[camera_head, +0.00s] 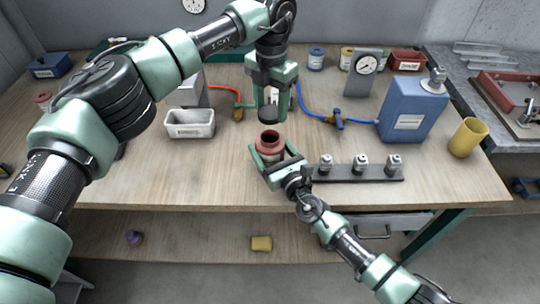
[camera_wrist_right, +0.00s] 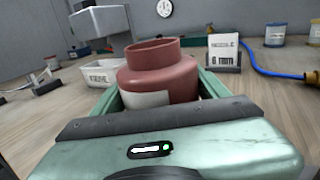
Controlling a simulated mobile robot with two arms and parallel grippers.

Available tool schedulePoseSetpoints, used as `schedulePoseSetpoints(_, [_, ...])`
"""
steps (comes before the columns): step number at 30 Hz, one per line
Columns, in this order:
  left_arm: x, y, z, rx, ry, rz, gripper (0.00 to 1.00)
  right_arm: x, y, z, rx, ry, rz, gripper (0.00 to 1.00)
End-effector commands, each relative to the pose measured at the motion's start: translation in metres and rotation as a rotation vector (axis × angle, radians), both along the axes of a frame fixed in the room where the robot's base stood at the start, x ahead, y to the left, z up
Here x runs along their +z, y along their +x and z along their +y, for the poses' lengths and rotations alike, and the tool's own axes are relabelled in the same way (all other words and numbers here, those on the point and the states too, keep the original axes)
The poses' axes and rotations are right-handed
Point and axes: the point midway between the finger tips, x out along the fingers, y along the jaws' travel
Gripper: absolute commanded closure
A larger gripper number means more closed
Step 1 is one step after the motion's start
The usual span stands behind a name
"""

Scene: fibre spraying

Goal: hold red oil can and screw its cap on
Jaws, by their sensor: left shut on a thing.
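The red oil can (camera_head: 269,147) stands upright near the front middle of the bench, its round neck open at the top. It also shows in the right wrist view (camera_wrist_right: 165,72), with a pale label low on its side. My right gripper (camera_head: 277,157) is shut on the can's body, one finger along each side. My left gripper (camera_head: 270,98) points down above the can and is shut on a dark round cap (camera_head: 268,116). The cap is held a little above the neck, apart from it. The cap is not seen in the right wrist view.
A dark rack with several small metal-topped fittings (camera_head: 361,163) is close to the right of my right gripper. A white bin (camera_head: 190,124) stands left, a blue canister (camera_head: 411,108) and yellow cup (camera_head: 467,137) right. A blue hose (camera_head: 311,113) lies behind.

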Motion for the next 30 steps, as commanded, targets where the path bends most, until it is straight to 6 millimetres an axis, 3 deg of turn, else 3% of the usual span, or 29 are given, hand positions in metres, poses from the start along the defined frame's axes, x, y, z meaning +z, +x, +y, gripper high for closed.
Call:
schedulePoseSetpoints(1, [0.000,0.000,0.000,0.000,0.000,0.000,0.84,0.000,0.000,0.000,0.000,0.000,0.000,0.86])
schedulePoseSetpoints(3, [0.000,0.000,0.000,0.000,0.000,0.000,0.84,0.000,0.000,0.000,0.000,0.000,0.001,0.98])
schedulePoseSetpoints(8, [-0.009,0.000,0.000,0.000,0.000,0.002,0.84,0.000,0.000,0.000,0.000,0.000,0.001,0.98])
schedulePoseSetpoints(17, [-0.049,-0.001,0.000,0.000,0.000,0.002,0.84,0.000,0.000,0.000,0.000,0.000,0.001,0.98])
schedulePoseSetpoints(30, [-0.050,0.000,0.000,0.000,0.001,0.001,0.84,0.000,0.000,0.000,-0.001,0.000,0.001,0.98])
